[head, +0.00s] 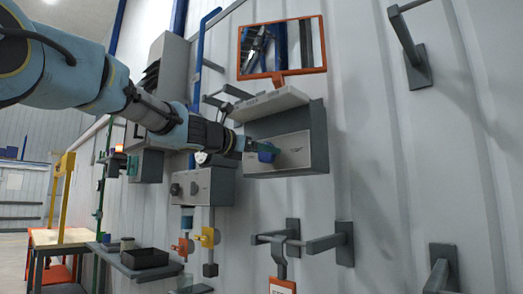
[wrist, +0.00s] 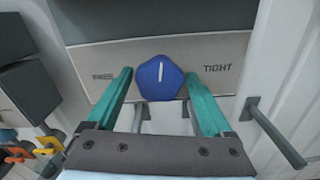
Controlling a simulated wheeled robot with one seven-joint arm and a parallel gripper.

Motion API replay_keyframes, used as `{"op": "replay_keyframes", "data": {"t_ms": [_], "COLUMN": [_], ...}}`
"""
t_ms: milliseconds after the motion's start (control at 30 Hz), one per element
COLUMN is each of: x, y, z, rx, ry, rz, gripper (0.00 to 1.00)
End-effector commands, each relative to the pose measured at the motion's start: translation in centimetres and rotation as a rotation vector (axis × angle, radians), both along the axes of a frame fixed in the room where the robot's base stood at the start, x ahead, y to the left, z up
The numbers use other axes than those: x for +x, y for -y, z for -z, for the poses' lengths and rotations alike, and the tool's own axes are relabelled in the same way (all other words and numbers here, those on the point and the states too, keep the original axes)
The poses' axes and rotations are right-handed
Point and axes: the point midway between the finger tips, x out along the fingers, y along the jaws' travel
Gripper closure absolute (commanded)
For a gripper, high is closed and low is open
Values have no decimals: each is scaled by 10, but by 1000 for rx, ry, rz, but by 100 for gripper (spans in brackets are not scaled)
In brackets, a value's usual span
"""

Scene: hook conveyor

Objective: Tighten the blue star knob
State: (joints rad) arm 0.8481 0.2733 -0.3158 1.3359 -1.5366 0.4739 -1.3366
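The blue star knob (wrist: 159,78) sits on the light front panel (wrist: 90,58) of a grey box, which also shows in the head view (head: 312,138). The knob's white mark points straight up. In the head view the knob (head: 267,153) is partly hidden by my gripper (head: 258,147).
An orange-framed mirror (head: 282,47) hangs above the box. A grey box with dark knobs (head: 202,187) is to the left, with yellow and orange valve handles (head: 208,237) below. Bracket arms (head: 327,243) stick out of the wall below and to the right of the box.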

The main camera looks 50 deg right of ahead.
Motion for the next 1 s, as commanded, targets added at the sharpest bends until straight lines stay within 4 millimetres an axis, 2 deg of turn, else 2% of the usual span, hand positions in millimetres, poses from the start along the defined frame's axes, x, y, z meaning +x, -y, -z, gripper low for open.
{"op": "replay_keyframes", "data": {"t_ms": [67,533,767,1000], "x": [0,0,0,0], "y": [0,0,0,0], "z": [0,0,1,3], "rx": [0,0,-1,-8], "ry": [0,0,17,120], "rz": [0,0,0,-1], "gripper": [25,78,78,78]}}
